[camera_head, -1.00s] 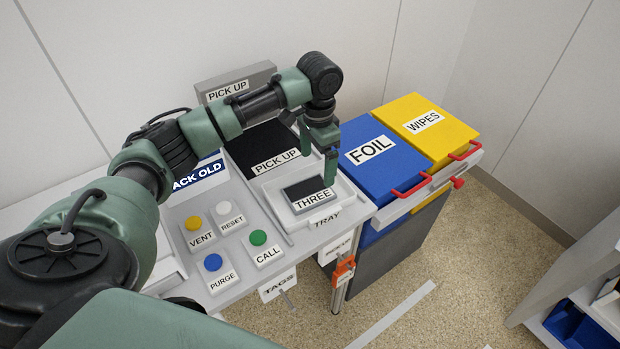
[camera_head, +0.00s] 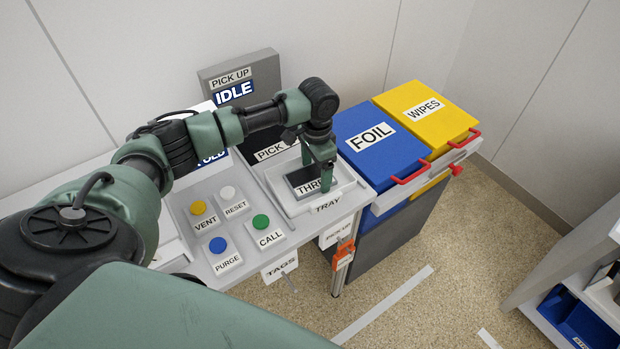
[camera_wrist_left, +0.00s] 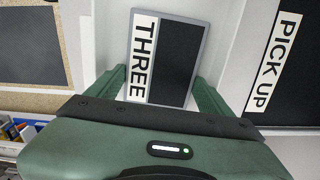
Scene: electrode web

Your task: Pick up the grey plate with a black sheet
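The grey plate with a black sheet (camera_head: 299,183) lies in a white tray (camera_head: 345,183) and carries a white label reading THREE. It also shows in the left wrist view (camera_wrist_left: 175,62), with the label along its left side. My left gripper (camera_head: 317,177) points down at the plate and hides part of it and its label. In the left wrist view my left gripper (camera_wrist_left: 158,88) is open, with one finger on each side of the plate's near end. I cannot tell whether the fingers touch it. My right gripper is not in view.
A black PICK UP pad (camera_head: 270,140) lies behind the tray. A grey panel (camera_head: 262,72) reading IDLE stands at the back. Buttons such as CALL (camera_head: 261,221) are left of the tray. The blue FOIL bin (camera_head: 392,151) and yellow WIPES bin (camera_head: 448,122) stand to the right.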

